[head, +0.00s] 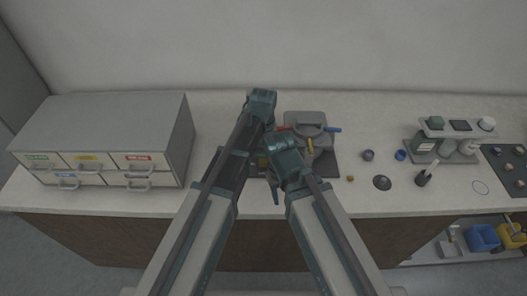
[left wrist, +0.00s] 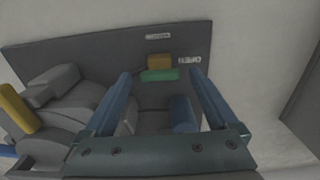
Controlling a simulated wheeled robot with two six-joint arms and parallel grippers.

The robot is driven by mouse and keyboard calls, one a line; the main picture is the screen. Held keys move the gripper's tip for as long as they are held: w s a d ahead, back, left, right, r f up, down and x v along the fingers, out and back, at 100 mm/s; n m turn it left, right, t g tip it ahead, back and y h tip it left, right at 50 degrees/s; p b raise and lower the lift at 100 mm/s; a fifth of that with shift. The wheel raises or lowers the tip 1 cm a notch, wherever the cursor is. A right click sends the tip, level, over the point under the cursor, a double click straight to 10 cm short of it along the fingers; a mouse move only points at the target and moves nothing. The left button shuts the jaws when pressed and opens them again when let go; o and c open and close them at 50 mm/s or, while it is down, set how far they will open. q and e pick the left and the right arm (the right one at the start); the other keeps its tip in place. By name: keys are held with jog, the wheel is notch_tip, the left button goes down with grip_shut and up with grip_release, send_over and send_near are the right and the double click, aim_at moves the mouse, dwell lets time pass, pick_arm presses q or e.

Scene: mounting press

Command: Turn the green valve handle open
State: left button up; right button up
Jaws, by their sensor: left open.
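A short green bar (left wrist: 160,75), which looks like the green valve handle, lies beside an orange block (left wrist: 159,60) on the dark base plate (left wrist: 100,45). My left gripper (left wrist: 162,76) is open, and the green bar shows between its fingertips in the left wrist view. Whether the fingers touch it cannot be told.
A blue handle (head: 333,129) and a yellow handle (head: 310,146) stick out from the press. A drawer cabinet (head: 115,120) stands left. Small knobs and a bottle rack (head: 450,133) are at right. My two arms are close together.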

aim_at(263, 155)
pick_arm(q)
notch_tip(263, 155, up, 14)
jog(key=p, duration=1.3)
jog(key=shift+p, duration=0.3)
pick_arm(e)
notch_tip(263, 155, up, 14)
pick_arm(q)
jog(key=shift+f, duration=0.15)
pick_arm(e)
jog(key=shift+f, duration=0.15)
